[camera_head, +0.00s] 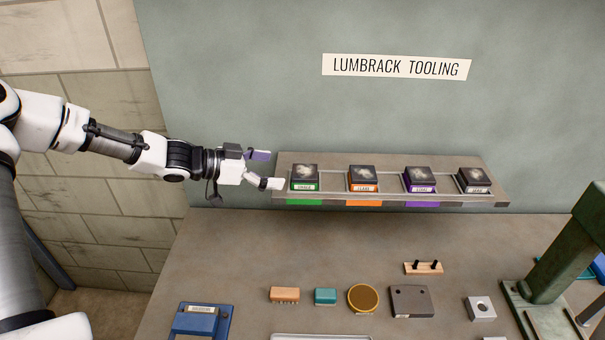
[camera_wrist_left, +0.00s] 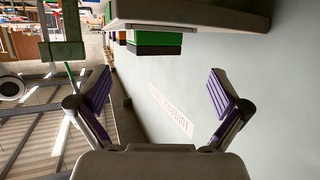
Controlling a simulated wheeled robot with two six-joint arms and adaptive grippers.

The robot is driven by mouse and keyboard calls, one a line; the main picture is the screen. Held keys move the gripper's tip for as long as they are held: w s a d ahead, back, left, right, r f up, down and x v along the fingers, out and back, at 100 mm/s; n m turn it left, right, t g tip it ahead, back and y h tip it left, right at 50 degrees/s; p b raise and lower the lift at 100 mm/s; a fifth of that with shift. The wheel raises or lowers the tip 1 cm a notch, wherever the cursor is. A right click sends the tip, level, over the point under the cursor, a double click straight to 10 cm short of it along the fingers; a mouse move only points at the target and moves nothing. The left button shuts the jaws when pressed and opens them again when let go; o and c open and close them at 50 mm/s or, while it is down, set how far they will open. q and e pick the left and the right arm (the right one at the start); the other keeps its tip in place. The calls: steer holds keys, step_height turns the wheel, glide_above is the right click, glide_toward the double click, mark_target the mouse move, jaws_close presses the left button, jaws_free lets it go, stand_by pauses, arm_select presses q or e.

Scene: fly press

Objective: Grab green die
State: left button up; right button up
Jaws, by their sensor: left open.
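The green die (camera_head: 304,186) is a dark block with a green labelled band. It sits at the left end of the shelf (camera_head: 490,197), above a green tag. It also shows in the left wrist view (camera_wrist_left: 156,42), at the top, ahead of the fingers. My left gripper (camera_head: 271,170) is open and empty, just left of the green die, with its lower finger near the shelf's left end. Its two purple-padded fingers are spread wide in the left wrist view (camera_wrist_left: 160,82). My right gripper is in neither view.
Orange (camera_head: 364,186), purple (camera_head: 420,186) and black (camera_head: 474,185) dies stand to the right on the shelf, behind a thin rail. Below, the bench (camera_head: 240,255) holds several small parts and a green press (camera_head: 560,245) at the right.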

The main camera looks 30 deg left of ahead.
mark_target(298, 171)
arm_select(q)
steer(key=shift+d+r, duration=0.1)
steer(key=shift+d, duration=1.1)
steer(key=w, duration=0.1)
steer(key=w+d+f, duration=0.1)
steer(key=w+f, duration=0.1)
steer(key=w, duration=0.1)
steer(key=shift+d, duration=0.35)
steer(key=shift+s+d+r, duration=0.25)
steer(key=shift+r, duration=0.05)
steer(key=shift+s+r, duration=0.1)
steer(key=c, duration=0.5)
steer(key=shift+a, duration=0.15)
steer(key=c, duration=1.4)
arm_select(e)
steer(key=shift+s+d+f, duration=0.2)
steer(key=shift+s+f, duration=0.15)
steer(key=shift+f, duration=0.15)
